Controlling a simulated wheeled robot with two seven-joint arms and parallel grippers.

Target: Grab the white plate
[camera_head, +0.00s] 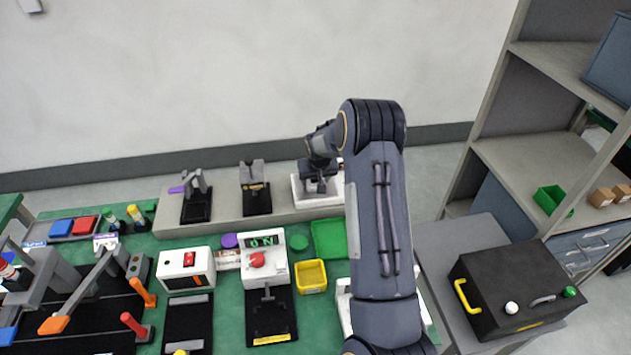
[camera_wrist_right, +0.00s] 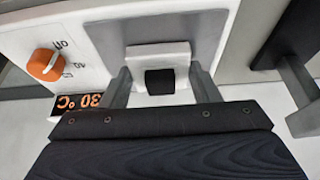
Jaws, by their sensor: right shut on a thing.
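My right gripper (camera_head: 318,188) reaches down over a white device (camera_head: 301,199) on the back ledge. In the right wrist view my right gripper (camera_wrist_right: 163,92) has its two grey fingers on either side of a small white piece (camera_wrist_right: 158,53) with a black square in its middle. It is shut on this piece, which I take to be the white plate. The piece stands in front of a grey recessed panel of the white device. In the head view the piece is hidden by the gripper. My left gripper is not in view.
The device has an orange knob (camera_wrist_right: 45,65) and a 30 °C display (camera_wrist_right: 78,103). Two black stands (camera_head: 196,207) and (camera_head: 257,199) share the ledge. The green bench holds a yellow bin (camera_head: 311,277) and several fixtures. A black box (camera_head: 512,290) stands at right.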

